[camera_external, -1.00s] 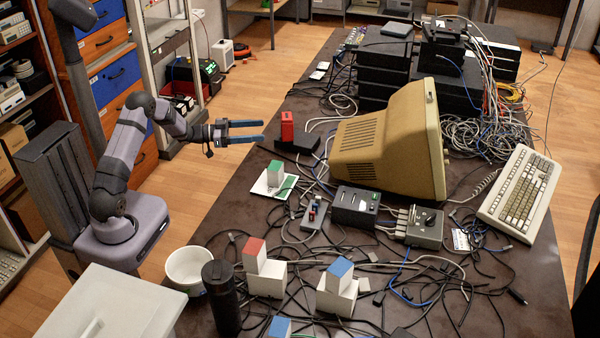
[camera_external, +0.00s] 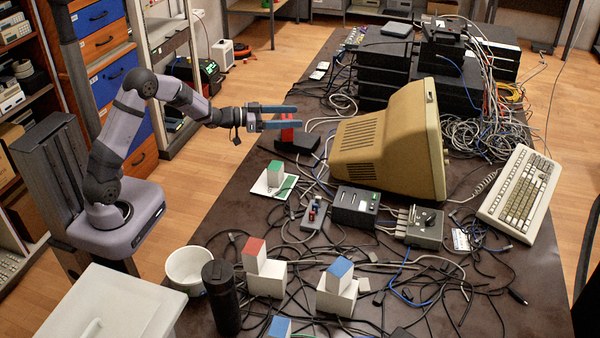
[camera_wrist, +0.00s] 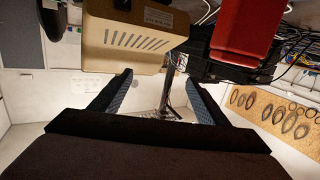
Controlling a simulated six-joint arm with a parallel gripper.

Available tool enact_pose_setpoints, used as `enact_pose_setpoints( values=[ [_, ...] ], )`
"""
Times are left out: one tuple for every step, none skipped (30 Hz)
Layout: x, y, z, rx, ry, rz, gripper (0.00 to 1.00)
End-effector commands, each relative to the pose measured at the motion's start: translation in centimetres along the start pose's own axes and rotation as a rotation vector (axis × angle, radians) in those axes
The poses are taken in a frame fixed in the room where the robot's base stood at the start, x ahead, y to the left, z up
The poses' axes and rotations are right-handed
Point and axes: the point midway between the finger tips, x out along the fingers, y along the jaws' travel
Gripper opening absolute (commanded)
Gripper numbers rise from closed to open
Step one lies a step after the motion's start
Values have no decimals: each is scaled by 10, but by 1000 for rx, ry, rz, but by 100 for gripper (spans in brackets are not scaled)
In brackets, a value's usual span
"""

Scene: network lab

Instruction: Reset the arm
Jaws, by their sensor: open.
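My gripper (camera_external: 292,117) is open and empty, with its two blue fingers pointing right. In the external view it is above the left edge of the table, in front of the red block (camera_external: 284,133) from this camera and partly covering it. In the wrist view the spread fingers of my gripper (camera_wrist: 161,95) show nothing between them close by. The red block (camera_wrist: 247,30) shows large at the upper right there, and the beige monitor (camera_wrist: 135,38) at the top.
The beige monitor (camera_external: 378,140) stands right of my gripper. A green-topped block (camera_external: 275,174), a red-topped block (camera_external: 254,255) and a blue-topped block (camera_external: 339,273) stand nearer the camera. A white bowl (camera_external: 188,268) and dark cylinder (camera_external: 221,297) are at front left. Cables cover much of the table.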

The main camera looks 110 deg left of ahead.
Motion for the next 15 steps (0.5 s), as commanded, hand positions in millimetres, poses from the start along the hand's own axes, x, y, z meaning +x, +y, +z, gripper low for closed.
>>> enact_pose_setpoints(
  values=[
    [8, 32, -15, 14, -58, -4, 69],
    [12, 48, -14, 22, -98, -13, 69],
    [13, 68, -13, 31, -154, -24, 69],
    [12, 84, -11, 37, -197, -30, 69],
    [10, 100, -8, 45, -242, -34, 69],
    [6, 121, -5, 57, -304, -36, 69],
    [0, 137, -2, 65, -352, -37, 69],
    [-6, 154, 1, 75, -399, -35, 69],
    [-18, 175, 6, 89, -465, -29, 69],
    [-28, 192, 9, 100, -515, -22, 69],
    [-39, 207, 13, 111, -567, -15, 69],
    [-57, 228, 19, 127, -638, -2, 69],
    [-71, 242, 23, 141, -690, 10, 69],
    [-86, 256, 27, 153, -741, 22, 69],
    [-108, 272, 32, 173, -809, 41, 69]
  ],
)
